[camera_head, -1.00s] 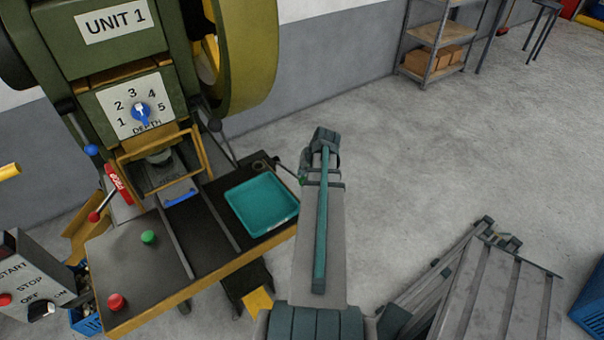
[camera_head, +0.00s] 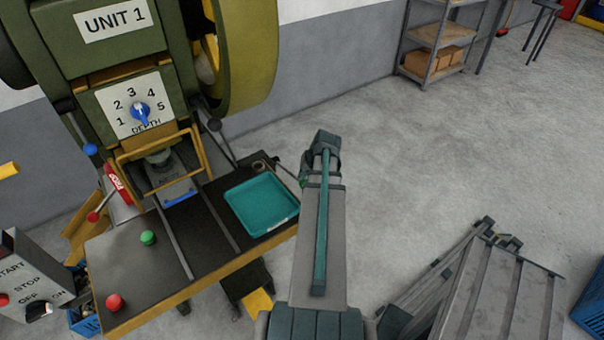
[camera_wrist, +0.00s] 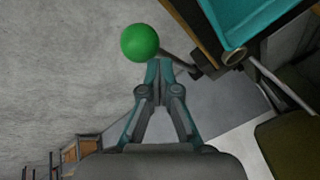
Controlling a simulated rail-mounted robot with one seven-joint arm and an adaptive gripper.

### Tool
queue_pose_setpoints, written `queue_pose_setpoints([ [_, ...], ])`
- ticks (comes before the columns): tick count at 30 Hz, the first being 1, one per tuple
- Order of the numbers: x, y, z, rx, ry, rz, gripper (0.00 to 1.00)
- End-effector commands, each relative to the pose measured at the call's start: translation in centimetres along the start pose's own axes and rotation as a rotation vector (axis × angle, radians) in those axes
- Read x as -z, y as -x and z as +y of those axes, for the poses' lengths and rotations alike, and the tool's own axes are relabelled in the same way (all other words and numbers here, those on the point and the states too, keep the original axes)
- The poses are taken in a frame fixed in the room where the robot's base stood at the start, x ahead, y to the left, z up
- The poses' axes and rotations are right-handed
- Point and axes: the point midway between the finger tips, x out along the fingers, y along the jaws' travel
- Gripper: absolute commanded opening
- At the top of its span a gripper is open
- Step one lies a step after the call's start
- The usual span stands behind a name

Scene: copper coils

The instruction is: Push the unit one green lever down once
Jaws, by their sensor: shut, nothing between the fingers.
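The green lever's round knob (camera_wrist: 140,43) is in the upper middle of the wrist view. Its dark rod runs right and down from the knob toward the edge of the press table. My gripper (camera_wrist: 158,66) is shut and empty. In the wrist view its fingertips appear just below and right of the knob, close to the rod; I cannot tell whether they touch it. The press marked UNIT 1 (camera_head: 115,22) stands at the left in the head view. There my arm covers most of the area by the table's right corner, so the lever is largely hidden.
The press table holds a teal tray (camera_head: 262,206), a green button (camera_head: 148,238) and a red button (camera_head: 114,302). A red-handled lever (camera_head: 118,184) is left of the press opening. Open floor (camera_head: 440,150) lies to the right, with a shelf (camera_head: 436,40) behind.

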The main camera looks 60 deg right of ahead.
Motion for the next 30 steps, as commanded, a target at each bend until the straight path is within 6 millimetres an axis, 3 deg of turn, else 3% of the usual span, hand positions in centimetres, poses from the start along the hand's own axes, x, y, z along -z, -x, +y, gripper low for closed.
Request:
queue_pose_setpoints([
  [30,-0.67,-0.82,0.61,-0.001,0.000,-0.002,0.00],
])
